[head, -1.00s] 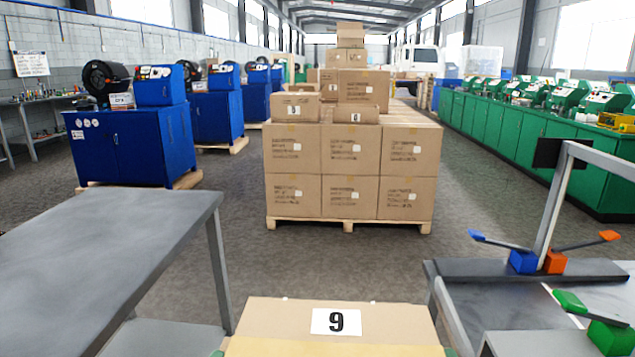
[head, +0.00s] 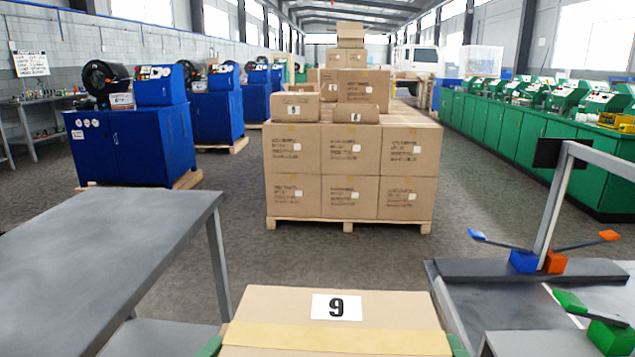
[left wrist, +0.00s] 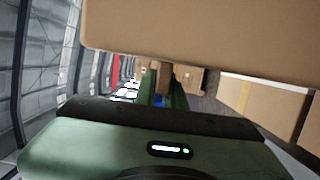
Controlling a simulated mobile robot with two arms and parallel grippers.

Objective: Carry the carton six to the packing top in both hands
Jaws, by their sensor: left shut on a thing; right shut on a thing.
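A brown carton (head: 270,303) with tan tape is at the bottom middle of the head view. Its white label reads 9 from my side, which could be a 6 upside down. Green parts of my left gripper (head: 210,346) and my right gripper (head: 458,345) show at its two sides. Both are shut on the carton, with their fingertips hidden. In the left wrist view the carton (left wrist: 210,40) fills the upper part, above my green gripper body. A bare grey table top (head: 110,235) is at the left; I cannot tell whether it is the packing top.
A grey bench (head: 470,315) with a metal post and coloured levers (head: 523,262) stands close at the right. Stacked cartons (head: 350,150) sit on a pallet (head: 345,225) ahead. Blue machines (head: 130,145) line the left, green cabinets (head: 500,125) the right. Floor before the pallet is clear.

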